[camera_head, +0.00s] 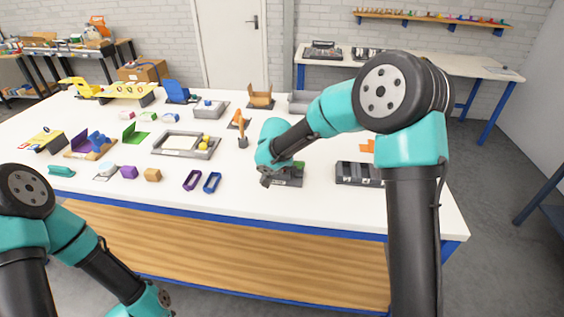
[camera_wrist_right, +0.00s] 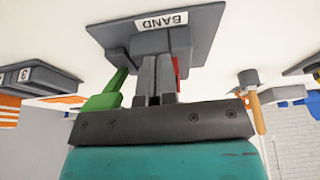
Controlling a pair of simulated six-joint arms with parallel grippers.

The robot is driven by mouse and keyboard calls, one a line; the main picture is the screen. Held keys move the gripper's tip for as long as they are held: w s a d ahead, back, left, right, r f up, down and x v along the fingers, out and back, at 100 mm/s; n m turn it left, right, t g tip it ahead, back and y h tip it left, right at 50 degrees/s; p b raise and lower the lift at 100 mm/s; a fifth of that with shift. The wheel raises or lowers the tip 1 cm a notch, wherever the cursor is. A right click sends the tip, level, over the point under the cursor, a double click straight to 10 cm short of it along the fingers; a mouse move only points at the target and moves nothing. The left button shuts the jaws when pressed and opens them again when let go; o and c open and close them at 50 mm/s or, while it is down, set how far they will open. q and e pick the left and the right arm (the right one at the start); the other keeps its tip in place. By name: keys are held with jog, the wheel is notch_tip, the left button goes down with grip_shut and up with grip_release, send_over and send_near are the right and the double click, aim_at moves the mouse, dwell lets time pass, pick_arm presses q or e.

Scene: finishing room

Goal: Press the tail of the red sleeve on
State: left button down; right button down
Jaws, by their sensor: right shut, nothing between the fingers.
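A dark grey fixture (camera_head: 290,181) stands near the front of the white table, partly behind my right gripper. In the right wrist view the fixture (camera_wrist_right: 110,36) carries a "BAND" label. A thin strip of red, likely the red sleeve (camera_wrist_right: 177,68), shows just right of my right gripper (camera_wrist_right: 155,88); the fingers hide the rest. A green part (camera_wrist_right: 108,92) sticks out on the left side. The fingers are shut together and empty, close against the fixture; I cannot tell if they touch. My left arm is low at the left, with its gripper out of view.
A dark compartment tray (camera_head: 358,173) stands right of the fixture. Purple and blue rings (camera_head: 212,182) lie to its left. A hammer-like tool (camera_head: 243,138) and a grey tray (camera_head: 186,145) are farther back. The front right table corner is clear.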

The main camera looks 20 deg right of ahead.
jog(key=shift+w+d, duration=0.2)
jog(key=shift+w, duration=0.2)
dwell(1.5)
jog(key=shift+s, duration=0.15)
jog(key=shift+s+a, duration=0.3)
jog(key=shift+s, duration=0.25)
jog(key=shift+s+a, duration=0.25)
jog(key=shift+s, duration=0.25)
notch_tip(320, 180, up, 10)
dwell(1.0)
dwell(0.4)
